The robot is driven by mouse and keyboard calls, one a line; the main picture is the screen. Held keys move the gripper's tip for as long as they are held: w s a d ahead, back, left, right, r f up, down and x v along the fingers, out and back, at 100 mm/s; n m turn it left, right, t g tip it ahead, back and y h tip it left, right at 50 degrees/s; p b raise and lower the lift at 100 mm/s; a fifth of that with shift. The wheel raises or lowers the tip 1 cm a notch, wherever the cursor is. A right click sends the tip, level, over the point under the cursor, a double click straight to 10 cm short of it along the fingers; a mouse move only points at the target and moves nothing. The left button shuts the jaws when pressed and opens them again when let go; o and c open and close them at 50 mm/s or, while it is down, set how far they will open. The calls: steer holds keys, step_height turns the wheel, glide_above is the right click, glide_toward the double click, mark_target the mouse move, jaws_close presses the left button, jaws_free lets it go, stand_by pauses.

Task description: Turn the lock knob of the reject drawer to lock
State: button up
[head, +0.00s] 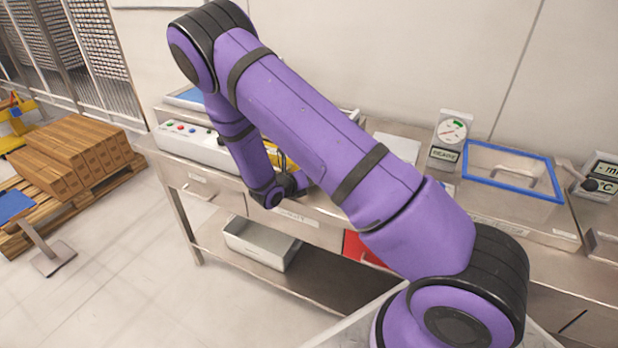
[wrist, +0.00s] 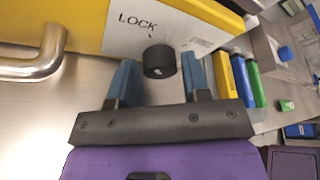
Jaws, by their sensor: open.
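The lock knob (wrist: 159,58) is a short black cylinder with a small pale mark on its face, in the wrist view. It stands on a white plate (wrist: 120,42) printed "LOCK". My gripper (wrist: 158,70) is open, with one blue finger on each side of the knob. Gaps show between the fingers and the knob; contact is not visible. A metal bar handle (wrist: 45,55) is at the left. In the head view my wrist is at the bench front and my arm hides the knob. A red drawer front (head: 362,250) shows partly behind my arm.
Blue, yellow and green blocks (wrist: 240,80) lie right of the fingers in the wrist view. The bench holds a button box (head: 190,140), a dial gauge (head: 450,135) and a blue-rimmed bin (head: 510,150). A grey tray (head: 262,245) sits on the lower shelf.

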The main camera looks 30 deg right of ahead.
steer(key=v, duration=1)
steer(key=shift+a, duration=0.3)
steer(key=shift+s+r, duration=0.1)
steer(key=shift+r, duration=0.05)
steer(key=s+d+r+m+g+y, duration=0.25)
steer(key=s+r+m, duration=0.45)
steer(key=r, duration=0.4)
steer(key=s+d+r+m+g+y, duration=0.25)
steer(key=s+r+m+y, duration=0.2)
steer(key=r+m, duration=0.65)
steer(key=s+a+r+m+t+y, duration=0.2)
steer(key=s+r+m, duration=0.4)
steer(key=s, duration=0.3)
steer(key=s+a+r+m+t+y, duration=0.2)
steer(key=s+r+m+t+y, duration=0.1)
steer(key=s+r+m, duration=0.3)
steer(key=s+r+y, duration=0.1)
steer(key=s+r, duration=0.1)
steer(key=s, duration=0.2)
steer(key=shift+r+y, duration=0.2)
steer(key=shift+y, duration=0.2)
